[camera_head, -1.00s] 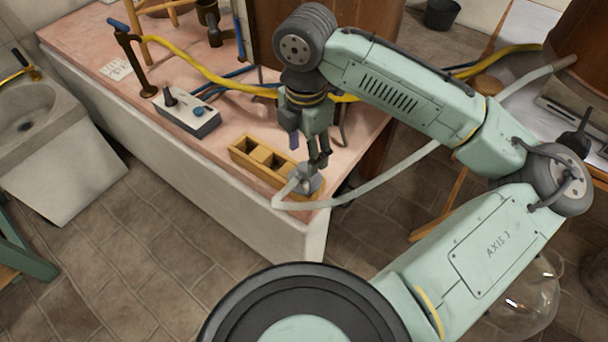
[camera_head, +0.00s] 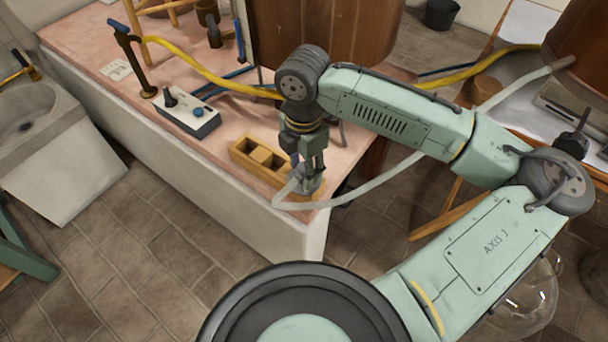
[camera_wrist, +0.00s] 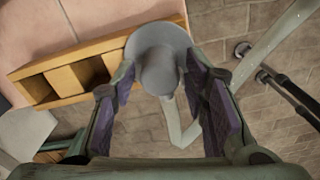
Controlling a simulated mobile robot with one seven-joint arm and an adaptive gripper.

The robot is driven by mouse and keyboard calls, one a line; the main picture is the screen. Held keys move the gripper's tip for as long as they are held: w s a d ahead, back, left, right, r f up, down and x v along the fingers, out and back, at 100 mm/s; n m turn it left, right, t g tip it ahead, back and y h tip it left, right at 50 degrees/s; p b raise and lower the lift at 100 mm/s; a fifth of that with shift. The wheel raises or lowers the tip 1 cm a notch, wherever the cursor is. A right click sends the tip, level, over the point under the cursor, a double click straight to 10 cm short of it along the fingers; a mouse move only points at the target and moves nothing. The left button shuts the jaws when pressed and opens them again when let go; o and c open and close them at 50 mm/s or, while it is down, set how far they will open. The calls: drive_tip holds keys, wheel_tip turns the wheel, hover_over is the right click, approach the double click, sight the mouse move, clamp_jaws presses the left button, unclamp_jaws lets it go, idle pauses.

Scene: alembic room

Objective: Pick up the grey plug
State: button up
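The grey plug (camera_wrist: 160,52) has a round flange and a narrower knob. It sits at the right end of a wooden rack (camera_head: 262,158), near the table's front corner. The plug (camera_head: 306,187) is partly covered by my fingers in the head view. My gripper (camera_head: 309,172) points down over it. In the wrist view my gripper (camera_wrist: 161,82) is open, with one purple-padded finger on each side of the knob. Small gaps show between the pads and the knob, so it is not gripped.
The wooden rack has open square compartments left of the plug. A pale hose (camera_head: 375,181) loops past the table corner close to the plug. A control box (camera_head: 188,118) and yellow hose (camera_head: 205,72) lie further back.

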clamp_jaws()
drive_tip(key=shift+r, duration=0.1)
idle(0.3)
